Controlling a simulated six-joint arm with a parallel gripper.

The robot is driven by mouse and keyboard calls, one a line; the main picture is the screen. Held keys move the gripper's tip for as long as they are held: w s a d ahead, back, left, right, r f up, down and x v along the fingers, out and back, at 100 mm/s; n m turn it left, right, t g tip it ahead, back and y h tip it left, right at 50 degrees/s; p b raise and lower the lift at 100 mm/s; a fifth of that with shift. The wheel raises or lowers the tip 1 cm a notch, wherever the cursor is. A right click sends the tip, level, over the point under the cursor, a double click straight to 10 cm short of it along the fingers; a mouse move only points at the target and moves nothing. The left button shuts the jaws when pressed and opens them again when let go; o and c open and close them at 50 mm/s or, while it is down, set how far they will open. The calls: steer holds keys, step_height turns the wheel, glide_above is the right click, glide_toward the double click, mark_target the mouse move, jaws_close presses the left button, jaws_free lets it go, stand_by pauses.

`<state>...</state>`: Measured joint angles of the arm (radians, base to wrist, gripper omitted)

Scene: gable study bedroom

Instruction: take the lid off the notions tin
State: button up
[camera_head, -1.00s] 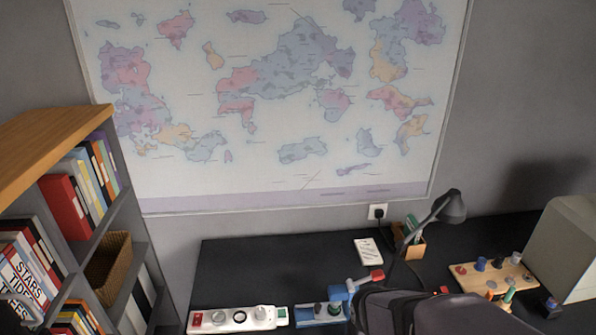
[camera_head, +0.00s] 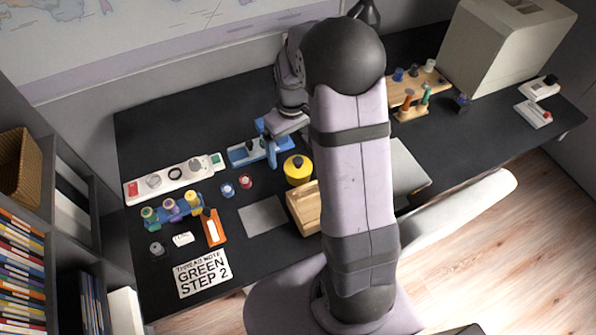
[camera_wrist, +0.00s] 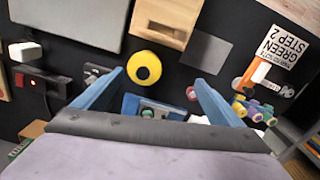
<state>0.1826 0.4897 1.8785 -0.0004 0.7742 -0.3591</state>
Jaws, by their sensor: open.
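The notions tin (camera_head: 298,172) looks like a round yellow tin with a dark round knob on its top. It stands upright on the black desk, just behind a wooden box. It also shows as a yellow disc in the wrist view (camera_wrist: 136,76), ahead of my fingers. The lid seems seated on it, though the seam is too small to see. My gripper (camera_head: 268,146) has blue fingers and is spread open and empty above the desk, left of and behind the tin. In the wrist view the open fingers (camera_wrist: 160,78) straddle the tin's direction without visible contact.
A wooden box (camera_head: 304,208) is close in front of the tin. A blue tray (camera_head: 240,153) and white tray (camera_head: 140,190) are to the left. Spools (camera_head: 172,207) and a printed note (camera_head: 203,273) are further left. A grey mat (camera_head: 263,215) lies flat beside the box.

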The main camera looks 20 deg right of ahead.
steer(key=b, duration=0.1)
glide_above(298, 160)
steer(key=shift+n, duration=0.3)
step_height(298, 160, down, 5)
steer(key=shift+w+r, duration=0.15)
steer(key=shift+f+p, duration=0.4)
steer(key=shift+f, duration=0.6)
steer(key=shift+f+p, duration=0.5)
steer(key=shift+f, duration=0.1)
steer(key=shift+f+p, duration=0.75)
steer(key=shift+f, duration=1.25)
steer(key=c, duration=1.1)
